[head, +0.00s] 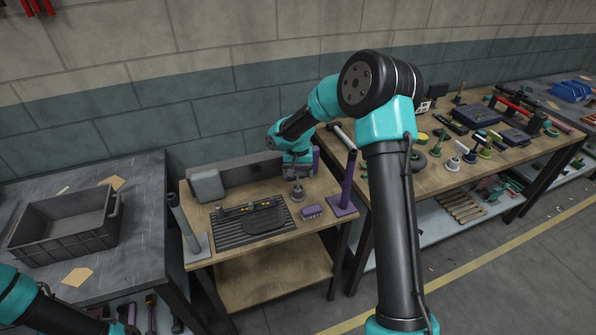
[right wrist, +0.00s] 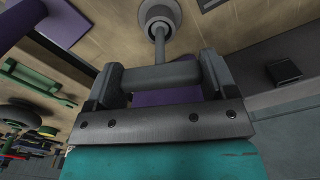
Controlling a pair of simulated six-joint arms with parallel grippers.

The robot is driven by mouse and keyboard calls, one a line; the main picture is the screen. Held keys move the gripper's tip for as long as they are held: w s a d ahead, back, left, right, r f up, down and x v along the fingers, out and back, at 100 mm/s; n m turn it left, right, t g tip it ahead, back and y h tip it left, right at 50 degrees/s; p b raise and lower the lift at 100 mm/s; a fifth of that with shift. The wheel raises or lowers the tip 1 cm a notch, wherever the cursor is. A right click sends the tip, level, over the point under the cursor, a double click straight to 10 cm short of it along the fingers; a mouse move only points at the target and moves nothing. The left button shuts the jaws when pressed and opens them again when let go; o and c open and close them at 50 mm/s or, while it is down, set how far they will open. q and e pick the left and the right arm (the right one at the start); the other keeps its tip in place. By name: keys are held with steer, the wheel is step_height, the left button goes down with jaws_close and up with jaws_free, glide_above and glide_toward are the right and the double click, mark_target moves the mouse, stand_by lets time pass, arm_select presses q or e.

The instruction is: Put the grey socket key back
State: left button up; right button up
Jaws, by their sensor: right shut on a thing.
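The grey socket key (right wrist: 160,75) has a T-shaped bar across its shaft. My right gripper (head: 297,173) is shut on this bar, as the right wrist view shows (right wrist: 160,78). The shaft runs away from the jaws to a round grey piece with a pale ring (right wrist: 158,14). In the head view this round grey piece (head: 298,194) stands just below the gripper, over the small wooden bench. I cannot tell whether it is the key's own end or a holder around it. Of my left arm, only links show at the lower left; its gripper is out of view.
A grey crate (head: 65,240) is on the left table. A cluttered tool bench (head: 480,150) stands right.

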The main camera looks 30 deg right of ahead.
steer(key=shift+f, duration=0.55)
stand_by(0.4)
steer(key=o, duration=1)
steer(key=shift+o, duration=0.2)
step_height(320, 180, up, 17)
steer(key=shift+r, duration=0.2)
